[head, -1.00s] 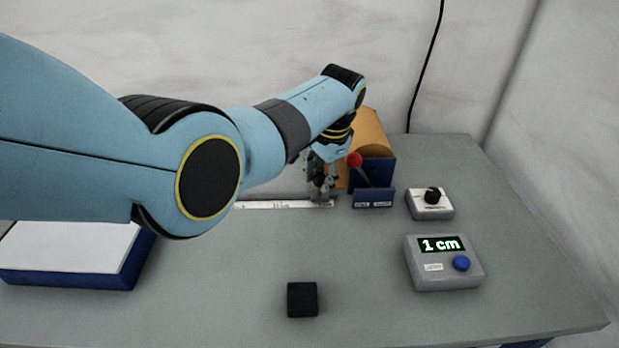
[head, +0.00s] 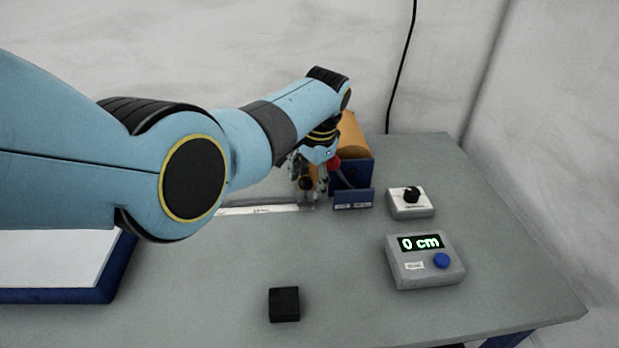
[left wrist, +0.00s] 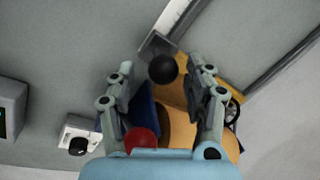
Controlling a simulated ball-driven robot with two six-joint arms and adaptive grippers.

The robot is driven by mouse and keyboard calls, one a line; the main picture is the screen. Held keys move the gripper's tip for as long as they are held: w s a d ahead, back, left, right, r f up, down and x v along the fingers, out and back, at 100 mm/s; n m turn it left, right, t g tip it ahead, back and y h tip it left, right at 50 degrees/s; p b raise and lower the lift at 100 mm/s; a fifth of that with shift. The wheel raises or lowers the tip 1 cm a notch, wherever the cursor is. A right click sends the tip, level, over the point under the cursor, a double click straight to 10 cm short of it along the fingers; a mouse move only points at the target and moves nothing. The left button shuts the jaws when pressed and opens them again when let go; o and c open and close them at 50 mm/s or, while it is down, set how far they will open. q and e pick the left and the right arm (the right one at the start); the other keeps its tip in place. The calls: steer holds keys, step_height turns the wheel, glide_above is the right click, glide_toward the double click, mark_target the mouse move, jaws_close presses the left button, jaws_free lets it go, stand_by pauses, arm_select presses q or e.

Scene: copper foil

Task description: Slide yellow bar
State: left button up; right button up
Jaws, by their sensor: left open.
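My left gripper (head: 309,188) is at the near left side of the blue stand, above the right end of the white scale strip (head: 258,210). Its two fingers are apart in the left wrist view (left wrist: 161,72). A black ball knob (left wrist: 163,69) shows between the fingertips there; I cannot tell whether they touch it. It is by a grey end piece (left wrist: 155,45) of the strip. My right gripper is not in view.
A copper-coloured roll (head: 352,138) sits in the blue stand (head: 365,173), with a red knob (head: 333,166) close to my gripper. A white dial box (head: 411,204), a grey display box reading "0 cm" (head: 425,268) and a black block (head: 284,304) stand on clear table.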

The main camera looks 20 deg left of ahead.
arm_select(q)
step_height(320, 180, up, 12)
steer(key=s+d, duration=0.1)
steer(key=d, duration=0.1)
steer(key=shift+s+f, duration=0.1)
steer(key=shift+f, duration=0.05)
stand_by(0.5)
